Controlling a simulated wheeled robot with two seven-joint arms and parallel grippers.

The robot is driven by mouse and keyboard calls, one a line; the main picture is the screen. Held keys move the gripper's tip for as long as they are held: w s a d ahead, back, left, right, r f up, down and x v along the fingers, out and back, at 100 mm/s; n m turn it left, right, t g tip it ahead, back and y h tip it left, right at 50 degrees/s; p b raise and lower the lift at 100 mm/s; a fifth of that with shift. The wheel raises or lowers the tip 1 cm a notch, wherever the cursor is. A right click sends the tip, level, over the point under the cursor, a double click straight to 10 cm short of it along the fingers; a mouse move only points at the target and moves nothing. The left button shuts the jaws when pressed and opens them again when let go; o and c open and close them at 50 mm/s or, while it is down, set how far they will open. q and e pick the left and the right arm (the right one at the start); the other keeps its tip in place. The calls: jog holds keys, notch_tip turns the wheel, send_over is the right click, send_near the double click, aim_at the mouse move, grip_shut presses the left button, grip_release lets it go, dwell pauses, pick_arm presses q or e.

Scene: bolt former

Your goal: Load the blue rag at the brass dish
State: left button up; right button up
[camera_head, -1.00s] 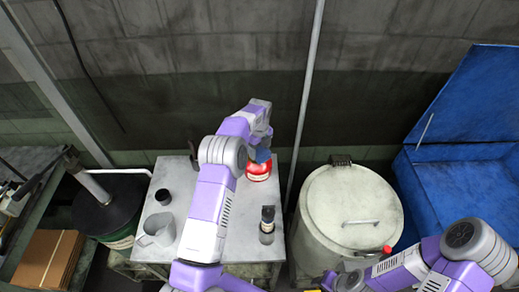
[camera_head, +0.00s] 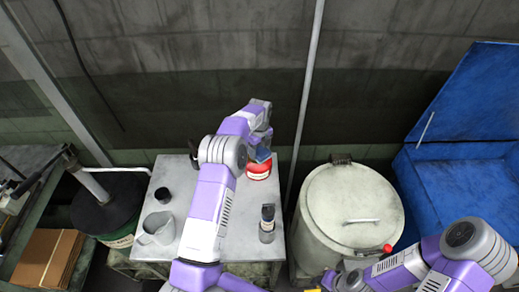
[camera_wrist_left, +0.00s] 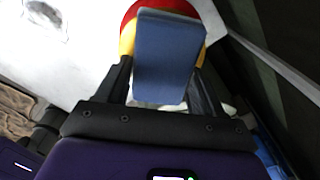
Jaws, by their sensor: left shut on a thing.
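The blue rag (camera_wrist_left: 168,55) shows in the left wrist view as a flat blue slab between the fingers of my left gripper (camera_wrist_left: 165,88), which is shut on it. In the head view the blue rag (camera_head: 262,155) is a small patch below my left gripper (camera_head: 260,143), just over a red round item (camera_head: 258,171) at the table's back right. In the left wrist view, red and yellow surfaces show behind the rag; I cannot tell whether the yellow is the brass dish. My right gripper (camera_head: 328,283) is at the bottom edge, its fingers unclear.
The grey table (camera_head: 190,262) also holds a metal pitcher (camera_head: 158,229), a black cup (camera_head: 163,195) and a dark-topped bottle (camera_head: 267,224). A pale lidded drum (camera_head: 350,200) stands to the right, beside an open blue bin (camera_head: 460,195). A thin pole rises behind the table.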

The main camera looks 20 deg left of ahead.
aim_at(259, 150)
pick_arm(q)
jog(key=shift+r+p, duration=2.2)
jog(key=shift+r, duration=1.35)
jog(key=shift+f, duration=0.15)
